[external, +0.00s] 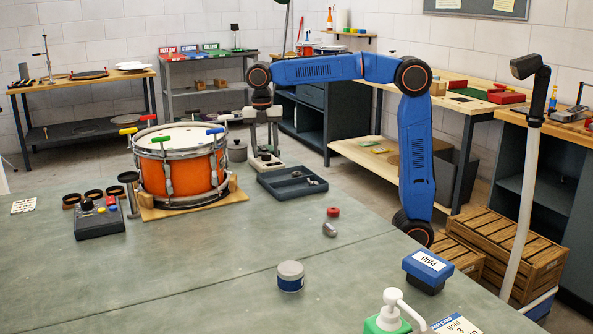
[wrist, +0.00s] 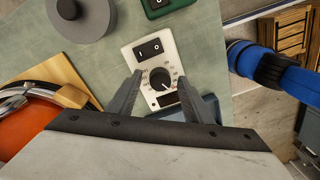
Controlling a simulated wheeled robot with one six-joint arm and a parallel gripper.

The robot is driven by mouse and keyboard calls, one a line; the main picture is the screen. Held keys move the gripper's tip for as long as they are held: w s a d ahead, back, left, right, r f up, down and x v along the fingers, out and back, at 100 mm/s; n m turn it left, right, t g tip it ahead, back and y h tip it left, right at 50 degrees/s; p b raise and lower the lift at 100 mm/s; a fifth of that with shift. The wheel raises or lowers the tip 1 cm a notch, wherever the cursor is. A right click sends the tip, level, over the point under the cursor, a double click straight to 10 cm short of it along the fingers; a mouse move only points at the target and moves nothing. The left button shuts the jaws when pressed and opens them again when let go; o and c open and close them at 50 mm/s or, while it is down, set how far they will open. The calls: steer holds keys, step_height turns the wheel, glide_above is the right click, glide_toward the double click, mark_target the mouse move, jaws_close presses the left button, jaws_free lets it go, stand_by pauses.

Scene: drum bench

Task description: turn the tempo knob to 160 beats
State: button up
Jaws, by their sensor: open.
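The tempo knob (wrist: 159,78) is a round black dial with a pale pointer line, set on a white panel box (wrist: 168,58). Its pointer faces down and slightly right in the wrist view; the scale numbers around it are too small to read. My gripper (wrist: 158,80) is open, with one finger on each side of the knob; I cannot tell whether they touch it. A dark display window below the knob shows no readable number. In the external view my gripper (external: 262,146) points down at the white box (external: 265,164), and the knob is too small to make out.
A black-and-white 1/0 switch (wrist: 150,50) sits above the knob. An orange drum (external: 178,170) on a wooden base stands left of the box. A dark tray (external: 290,193) lies close in front. A grey round canister (external: 237,152) stands beside the box.

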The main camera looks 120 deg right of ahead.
steer(key=shift+c, duration=0.4)
steer(key=c, duration=1)
